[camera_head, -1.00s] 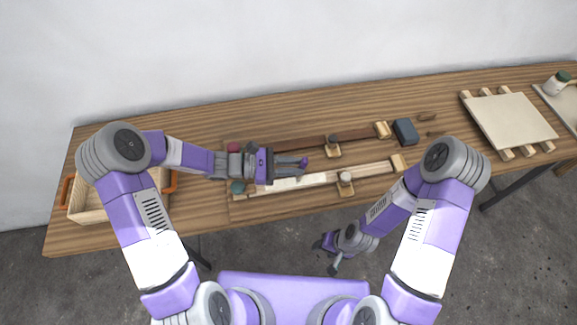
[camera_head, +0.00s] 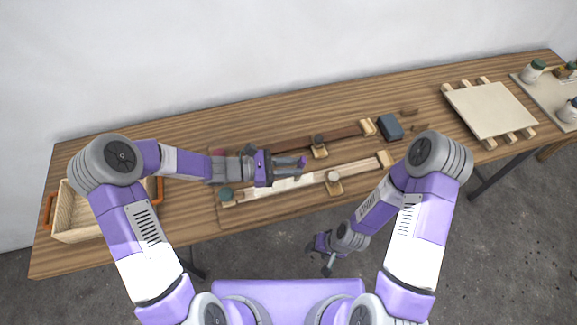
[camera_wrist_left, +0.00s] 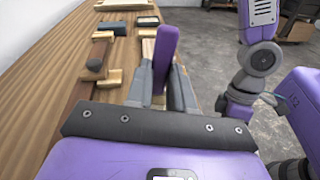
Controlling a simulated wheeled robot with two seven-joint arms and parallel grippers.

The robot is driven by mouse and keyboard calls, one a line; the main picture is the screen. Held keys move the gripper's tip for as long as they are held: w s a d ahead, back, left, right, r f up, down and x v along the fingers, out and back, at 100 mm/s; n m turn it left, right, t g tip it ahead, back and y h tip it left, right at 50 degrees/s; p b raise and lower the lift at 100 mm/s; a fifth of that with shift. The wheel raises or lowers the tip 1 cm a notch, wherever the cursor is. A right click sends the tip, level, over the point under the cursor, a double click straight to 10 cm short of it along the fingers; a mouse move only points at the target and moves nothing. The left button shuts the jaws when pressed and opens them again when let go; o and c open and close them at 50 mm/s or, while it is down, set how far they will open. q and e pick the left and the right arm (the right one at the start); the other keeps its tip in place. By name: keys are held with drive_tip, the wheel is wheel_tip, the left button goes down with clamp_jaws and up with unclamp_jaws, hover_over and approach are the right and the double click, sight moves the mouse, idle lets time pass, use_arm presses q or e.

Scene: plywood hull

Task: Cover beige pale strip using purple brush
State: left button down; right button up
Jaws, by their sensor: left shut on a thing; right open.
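The near pale strip (camera_head: 358,171) lies lengthwise on a board on the workbench, held by wooden clamps. Its left part (camera_head: 291,184) looks whiter than its right part. My left gripper (camera_head: 291,166) is over this strip, shut on the purple brush (camera_head: 302,161). The brush also stands up between the fingers in the left wrist view (camera_wrist_left: 165,52); its bristle end is hidden, so contact with the strip cannot be told. My right gripper (camera_head: 327,256) is open and empty, in front of the bench and below its top.
A dark brown strip (camera_head: 285,144) lies behind the pale one, with a clamp and dark knob (camera_head: 318,141). A dark blue block (camera_head: 389,127) sits right of it. A crate with orange handles (camera_head: 75,222) stands left; a pale panel on slats (camera_head: 490,109) lies right.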

use_arm(q)
drive_tip(key=shift+w+d, duration=0.25)
drive_tip(key=shift+d, duration=0.65)
drive_tip(key=shift+d, duration=0.1)
drive_tip(key=shift+w+d+b, duration=0.25)
drive_tip(key=shift+d+b, duration=0.2)
drive_tip(key=shift+d, duration=0.45)
drive_tip(key=shift+d, duration=0.1)
drive_tip(key=shift+w+d, duration=0.3)
drive_tip(key=shift+d, duration=0.65)
wheel_tip(320, 180, up, 6)
drive_tip(key=p, duration=0.4)
